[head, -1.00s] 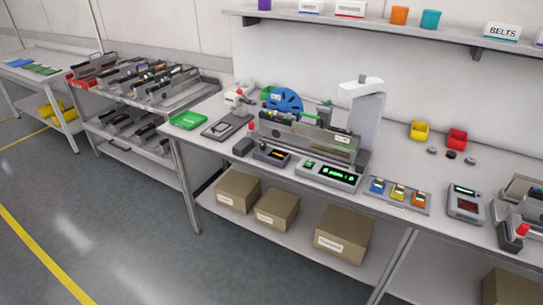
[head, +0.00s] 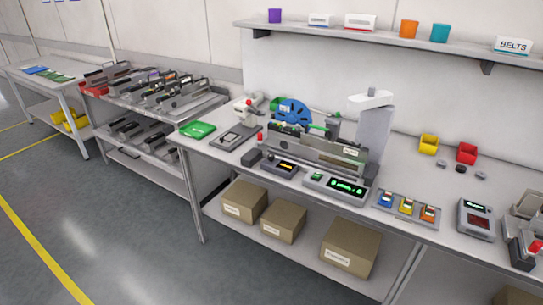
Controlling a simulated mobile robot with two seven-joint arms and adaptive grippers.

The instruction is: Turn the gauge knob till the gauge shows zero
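Neither of my grippers is in view. No gauge knob or needle can be made out at this distance. Several small instruments stand on the workbench (head: 410,222). One is a dark box with an orange display (head: 287,166). Beside it is a wider grey unit with green lit digits (head: 345,187). Farther right is a grey handheld-like unit with a dark red screen (head: 476,219). I cannot tell which of these is the gauge, and their readings are too small to read.
A feeder with a blue reel (head: 294,111) stands at the back of the bench. A tray with blue, yellow and orange items (head: 407,208) lies near the front edge. A feeder trolley (head: 207,108) stands left; the floor in front is clear.

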